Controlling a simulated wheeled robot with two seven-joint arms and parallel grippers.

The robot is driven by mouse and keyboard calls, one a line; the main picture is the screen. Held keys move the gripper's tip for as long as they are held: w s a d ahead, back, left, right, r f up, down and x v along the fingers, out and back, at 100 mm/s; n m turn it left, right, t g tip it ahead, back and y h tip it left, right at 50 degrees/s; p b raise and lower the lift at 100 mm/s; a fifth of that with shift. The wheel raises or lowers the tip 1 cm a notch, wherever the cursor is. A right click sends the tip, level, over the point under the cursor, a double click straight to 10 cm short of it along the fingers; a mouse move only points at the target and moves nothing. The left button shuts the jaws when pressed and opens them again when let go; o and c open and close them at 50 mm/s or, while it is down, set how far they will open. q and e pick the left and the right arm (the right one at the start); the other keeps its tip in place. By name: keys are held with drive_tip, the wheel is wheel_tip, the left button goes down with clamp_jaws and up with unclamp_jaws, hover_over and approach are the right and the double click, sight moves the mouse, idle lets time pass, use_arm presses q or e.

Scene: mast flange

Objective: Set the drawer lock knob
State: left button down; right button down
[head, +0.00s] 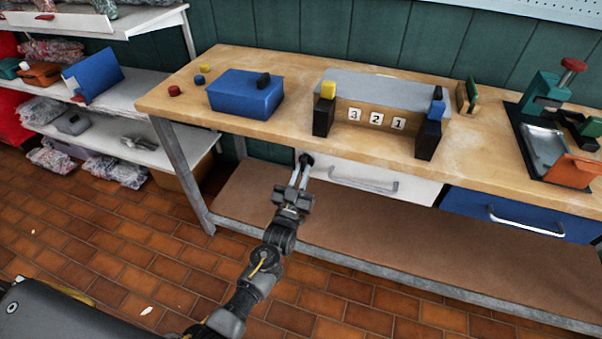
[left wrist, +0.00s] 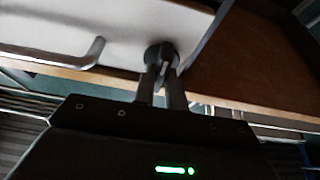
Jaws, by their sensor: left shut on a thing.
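The drawer lock knob (head: 307,159) is a small dark round knob at the upper left corner of the white drawer (head: 338,173) under the bench. My left gripper (head: 304,167) reaches up to it and is shut on it. In the left wrist view the black knob (left wrist: 160,52) sits between the tips of my left gripper (left wrist: 161,72), with its raised grip bar showing. The drawer's bar handle (head: 362,184) is to the right of the knob in the head view. The drawer looks closed. My right gripper is not in view.
The wooden bench top (head: 290,146) overhangs the drawer. A blue drawer (head: 520,214) is to the right. A lower shelf (head: 400,255) lies below. On the bench stand a blue box (head: 240,98) and a block holder with number tiles (head: 376,118). The brick floor in front is mostly clear.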

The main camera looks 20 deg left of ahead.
use_arm(q)
drive_tip(key=c, duration=1.4)
unclamp_jaws()
drive_tip(key=shift+c, duration=0.2)
